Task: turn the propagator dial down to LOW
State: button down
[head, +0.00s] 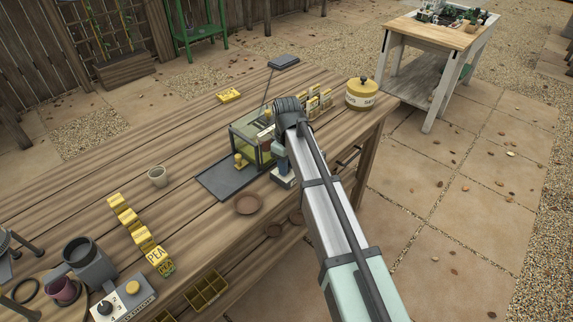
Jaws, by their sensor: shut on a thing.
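The propagator (243,130) is a glazed box with green-tinted panes and a dark frame, near the middle of the wooden bench. My arm reaches over the bench and bends down at its right side. My gripper (280,163) points down there, partly hidden by my own arm. It is shut at a small pale and blue unit (286,182) beside the propagator's front right corner, apparently on its dial. The dial itself and its marks are hidden, so its setting cannot be read.
A dark mat (222,182) and terracotta saucer (247,204) lie in front. A yellow lidded tin (361,93) stands behind, right.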

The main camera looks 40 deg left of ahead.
jog(key=shift+n, duration=1.6)
jog(key=shift+w, duration=0.1)
jog(key=c, duration=0.8)
grip_release()
jog(key=shift+r, duration=0.15)
notch_tip(320, 180, up, 14)
jog(key=shift+f, duration=0.2)
